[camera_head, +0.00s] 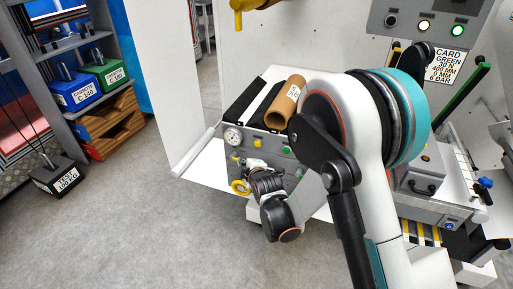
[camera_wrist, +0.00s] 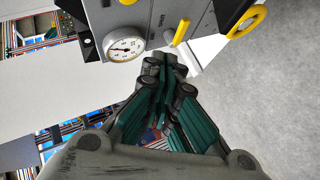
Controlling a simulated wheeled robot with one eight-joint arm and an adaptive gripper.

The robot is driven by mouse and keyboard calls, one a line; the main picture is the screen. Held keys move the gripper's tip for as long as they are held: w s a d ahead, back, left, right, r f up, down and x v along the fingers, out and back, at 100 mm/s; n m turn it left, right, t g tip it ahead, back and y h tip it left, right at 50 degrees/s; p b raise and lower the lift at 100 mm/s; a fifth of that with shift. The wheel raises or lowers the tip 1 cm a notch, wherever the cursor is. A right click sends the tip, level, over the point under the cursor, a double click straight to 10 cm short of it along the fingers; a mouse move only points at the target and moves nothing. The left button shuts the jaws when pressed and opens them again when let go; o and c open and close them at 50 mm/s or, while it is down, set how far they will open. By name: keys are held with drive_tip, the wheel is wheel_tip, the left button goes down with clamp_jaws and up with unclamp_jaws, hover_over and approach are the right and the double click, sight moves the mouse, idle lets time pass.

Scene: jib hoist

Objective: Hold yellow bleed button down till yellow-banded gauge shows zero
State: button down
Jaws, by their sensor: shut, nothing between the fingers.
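A round white-faced gauge (camera_head: 233,137) sits at the upper left of the grey panel. A yellow lever (camera_wrist: 181,32) is below the gauge in the head view. My gripper (camera_wrist: 166,62) is shut and empty, its tips near the lever; contact cannot be told.
A yellow ring (camera_wrist: 247,21) stands out from the panel beyond the lever. A green button (camera_head: 287,150) is at the panel's right. A brown roll (camera_head: 286,102) lies on top. A white sheet (camera_head: 204,158) extends at the left. Open floor lies left and in front.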

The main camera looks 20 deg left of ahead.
sight(257, 144)
drive_tip(key=shift+s+a+f, duration=0.2)
drive_tip(key=shift+a+f, duration=0.15)
drive_tip(key=shift+a, duration=0.1)
drive_tip(key=w, duration=0.8)
drive_tip(key=shift+w+d, duration=0.4)
idle(1.3)
drive_tip(key=shift+w, duration=0.4)
drive_tip(key=shift+w, duration=0.5)
idle(2.2)
drive_tip(key=shift+s, duration=0.15)
idle(1.0)
drive_tip(key=shift+s, duration=0.75)
